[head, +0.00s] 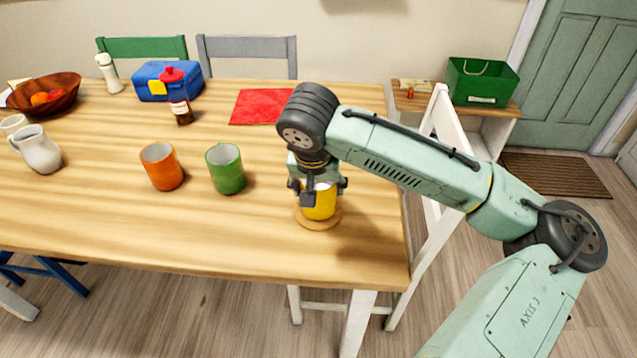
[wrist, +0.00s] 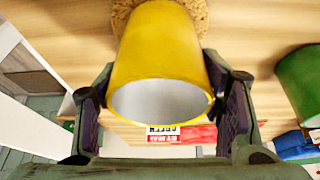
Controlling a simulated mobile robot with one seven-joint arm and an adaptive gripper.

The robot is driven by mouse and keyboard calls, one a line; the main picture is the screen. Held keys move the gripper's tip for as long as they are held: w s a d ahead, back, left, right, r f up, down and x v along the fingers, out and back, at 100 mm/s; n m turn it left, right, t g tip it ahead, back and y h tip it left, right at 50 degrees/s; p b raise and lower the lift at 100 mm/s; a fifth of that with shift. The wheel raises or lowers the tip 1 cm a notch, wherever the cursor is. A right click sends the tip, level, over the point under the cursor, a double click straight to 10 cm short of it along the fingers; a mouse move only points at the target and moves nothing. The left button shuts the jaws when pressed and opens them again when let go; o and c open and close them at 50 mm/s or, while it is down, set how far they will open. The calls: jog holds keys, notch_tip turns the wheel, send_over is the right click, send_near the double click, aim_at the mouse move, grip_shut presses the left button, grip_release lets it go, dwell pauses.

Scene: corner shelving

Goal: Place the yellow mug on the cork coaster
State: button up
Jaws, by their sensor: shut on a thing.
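The yellow mug (head: 320,203) is held upright in my gripper (head: 320,190) near the front right of the wooden table. It also shows in the wrist view (wrist: 160,50), with its open white inside facing the camera and a finger on each side. The round cork coaster (head: 318,222) is directly below the mug, and its edge shows around the mug's base. In the wrist view the coaster (wrist: 197,12) shows behind the mug's far end. I cannot tell whether the mug's base touches it.
A green mug (head: 226,170) and an orange mug (head: 161,167) stand to the left. The table's front edge is close to the coaster. The table front left is clear.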

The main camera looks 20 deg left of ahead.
jog(key=shift+f, duration=0.15)
jog(key=o, duration=1.5)
jog(key=shift+r, duration=0.4)
jog(key=v, duration=1.1)
jog(key=shift+s+r+b, duration=0.2)
jog(key=shift+r+b, duration=0.05)
jog(key=shift+b, duration=0.05)
